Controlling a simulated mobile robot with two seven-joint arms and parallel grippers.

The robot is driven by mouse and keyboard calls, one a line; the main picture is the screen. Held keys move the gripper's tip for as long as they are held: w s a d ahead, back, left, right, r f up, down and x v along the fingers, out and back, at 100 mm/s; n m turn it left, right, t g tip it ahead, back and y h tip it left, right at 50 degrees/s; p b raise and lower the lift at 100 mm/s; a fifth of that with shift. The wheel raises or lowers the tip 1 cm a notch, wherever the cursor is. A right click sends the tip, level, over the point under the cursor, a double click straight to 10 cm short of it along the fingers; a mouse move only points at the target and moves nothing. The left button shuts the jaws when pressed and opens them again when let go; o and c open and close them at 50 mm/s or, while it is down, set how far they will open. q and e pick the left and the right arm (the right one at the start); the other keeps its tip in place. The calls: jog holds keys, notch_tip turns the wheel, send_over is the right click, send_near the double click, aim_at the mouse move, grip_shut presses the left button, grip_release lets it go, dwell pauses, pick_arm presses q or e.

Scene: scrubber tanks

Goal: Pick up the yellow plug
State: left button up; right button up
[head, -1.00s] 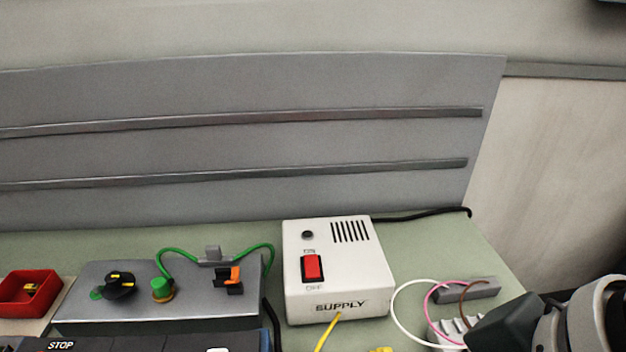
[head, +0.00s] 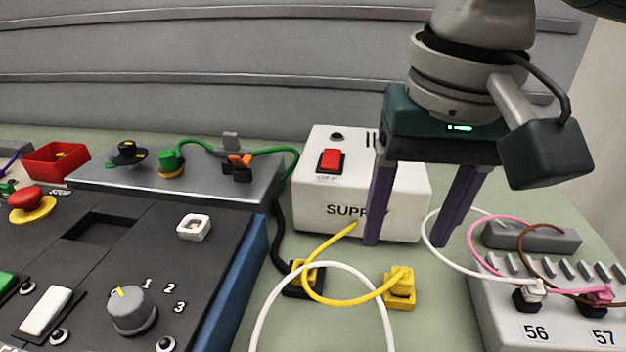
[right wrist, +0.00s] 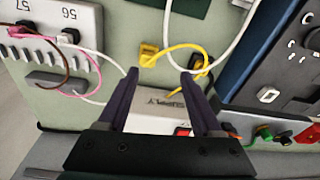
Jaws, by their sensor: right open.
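The yellow plug (head: 399,289) lies on the green bench top in front of the supply box, at the end of a yellow cable (head: 345,300). It also shows in the right wrist view (right wrist: 148,54), just beyond the fingertips. My right gripper (head: 410,244) is open and empty, pointing down with its two purple fingers in front of the supply box. In the right wrist view its fingertips (right wrist: 160,74) are spread apart, with the plug off their ends, not between them. My left gripper is not in view.
A black and yellow socket (head: 302,279) sits left of the plug. A white cable (head: 325,266) loops in front. The white supply box (head: 312,205) stands behind. A terminal block (head: 500,305) with white, pink and brown wires is at right, a control panel (head: 90,250) at left.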

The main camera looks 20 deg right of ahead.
aim_at(403, 274)
jog(key=shift+m+h, duration=0.3)
jog(key=shift+m, duration=0.4)
jog(key=d+f+b, duration=0.1)
jog(key=f, duration=0.2)
jog(key=w+d+f, duration=0.1)
jog(key=f, duration=0.2)
jog(key=w+d+f+b, duration=0.1)
jog(key=f, duration=0.3)
jog(key=shift+b, duration=0.35)
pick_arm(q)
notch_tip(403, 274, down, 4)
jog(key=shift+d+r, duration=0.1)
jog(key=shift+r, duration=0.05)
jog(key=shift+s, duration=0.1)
pick_arm(e)
jog(key=shift+s, duration=0.1)
grip_shut()
